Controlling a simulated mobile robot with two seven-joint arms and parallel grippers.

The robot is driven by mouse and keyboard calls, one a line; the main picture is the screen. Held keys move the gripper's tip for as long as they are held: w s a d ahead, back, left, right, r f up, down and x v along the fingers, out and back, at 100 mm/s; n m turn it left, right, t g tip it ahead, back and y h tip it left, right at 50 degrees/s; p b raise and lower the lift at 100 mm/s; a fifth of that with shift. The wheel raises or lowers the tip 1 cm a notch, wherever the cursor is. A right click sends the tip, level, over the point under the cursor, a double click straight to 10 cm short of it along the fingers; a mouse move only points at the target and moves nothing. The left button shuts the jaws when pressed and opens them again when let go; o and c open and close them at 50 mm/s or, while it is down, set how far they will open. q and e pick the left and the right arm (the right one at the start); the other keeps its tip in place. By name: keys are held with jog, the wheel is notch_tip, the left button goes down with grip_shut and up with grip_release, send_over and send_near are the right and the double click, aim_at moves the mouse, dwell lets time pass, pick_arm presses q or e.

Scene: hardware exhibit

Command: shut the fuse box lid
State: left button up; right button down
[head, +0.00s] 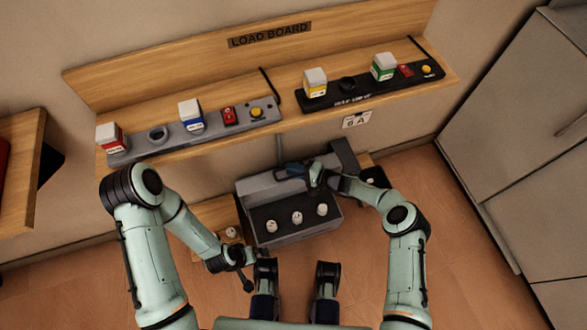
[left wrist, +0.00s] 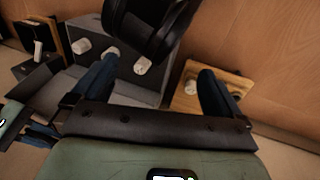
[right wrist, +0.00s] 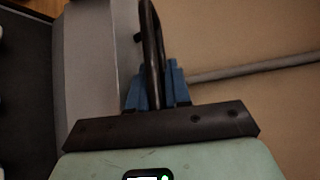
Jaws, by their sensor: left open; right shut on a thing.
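The grey fuse box (head: 335,220) sits low, below the shelf, with its dark inside and a row of 3 white fuses (head: 297,217) showing. Its grey lid (head: 262,188) stands raised at the back edge, so the box is open. My right gripper (head: 294,170) is at the lid's top and shut on its black handle (right wrist: 152,55); the right wrist view shows the blue fingers on either side of that bar. My left gripper (head: 248,268) is open and empty at the box's front left. In the left wrist view, its blue fingers (left wrist: 158,88) are apart, with the box beyond.
The wooden shelf marked LOAD BOARD (head: 270,35) runs above the box and carries a grey panel (head: 180,140) and a black panel (head: 350,95) with coloured blocks. A white fuse (head: 231,232) stands left of the box. Grey cabinets (head: 500,130) stand at right.

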pick_arm(q)
jog(key=shift+s+d+r, duration=0.1)
jog(key=shift+s+r, duration=0.05)
pick_arm(e)
jog(key=shift+s+r, duration=0.15)
jog(key=shift+r, duration=0.1)
jog(key=shift+s+d, duration=0.25)
jog(key=shift+s, duration=0.1)
pick_arm(q)
jog(key=shift+w+a+f+b, duration=0.35)
jog(key=shift+w+f, duration=0.1)
jog(key=shift+w, duration=0.15)
pick_arm(e)
jog(key=s+d+f+n+t+y, duration=0.1)
jog(key=s+d+f, duration=0.1)
jog(key=s, duration=0.3)
jog(key=s+d+f+n+t+y, duration=0.1)
jog(key=s+d+f+n+y, duration=0.1)
jog(key=s, duration=0.3)
jog(key=shift+s+d+f+n+y, duration=0.2)
jog(key=shift+d+f+n+y, duration=0.1)
jog(key=shift+f, duration=0.25)
jog(key=c, duration=1.2)
grip_release()
jog(key=shift+c, duration=0.2)
pick_arm(q)
jog(key=shift+s+d, duration=0.1)
pick_arm(e)
jog(key=shift+o, duration=0.3)
jog(key=shift+s, duration=0.1)
